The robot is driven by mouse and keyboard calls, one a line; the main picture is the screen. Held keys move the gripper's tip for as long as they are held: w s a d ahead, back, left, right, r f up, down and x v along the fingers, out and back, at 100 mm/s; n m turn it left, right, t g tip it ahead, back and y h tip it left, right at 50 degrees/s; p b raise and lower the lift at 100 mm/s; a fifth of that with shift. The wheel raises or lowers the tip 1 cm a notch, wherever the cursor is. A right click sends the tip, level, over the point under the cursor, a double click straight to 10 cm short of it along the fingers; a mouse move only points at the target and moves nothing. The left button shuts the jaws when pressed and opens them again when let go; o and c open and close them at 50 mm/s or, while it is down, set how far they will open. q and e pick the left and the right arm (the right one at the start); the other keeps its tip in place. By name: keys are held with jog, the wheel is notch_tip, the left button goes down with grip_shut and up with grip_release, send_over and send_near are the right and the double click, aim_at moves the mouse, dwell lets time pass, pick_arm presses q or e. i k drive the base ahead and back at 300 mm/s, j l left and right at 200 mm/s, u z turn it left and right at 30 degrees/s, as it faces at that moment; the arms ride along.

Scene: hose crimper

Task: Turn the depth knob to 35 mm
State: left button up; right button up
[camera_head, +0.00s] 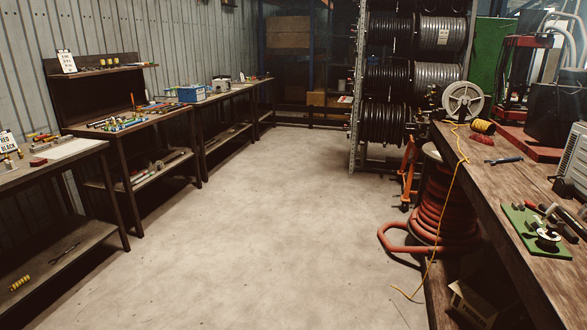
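I cannot make out a depth knob or a 35 mm scale anywhere in the camera_head view. A machine with a red upright frame (507,62) stands at the far right on the wooden workbench (490,200); I cannot tell whether it is the hose crimper. A dark boxy unit (553,112) stands beside it, and a grey-white finned unit (575,158) is cut off by the right edge. Neither of my grippers is in view.
The concrete floor (250,230) is clear in the middle. A coiled red hose (440,215) lies by the right workbench, with a yellow cord (447,195) hanging to the floor. Hose reels fill a rack (355,100) at the back. Benches with small parts line the left wall.

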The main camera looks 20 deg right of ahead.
aim_at(548, 237)
jog(key=i+z, duration=0.2)
jog(key=z, duration=0.25)
jog(key=i+z, duration=0.2)
jog(key=z, duration=0.25)
jog(key=i+z, duration=0.2)
jog(key=z, duration=0.25)
jog(key=i+j+z, duration=0.15)
jog(key=z, duration=0.35)
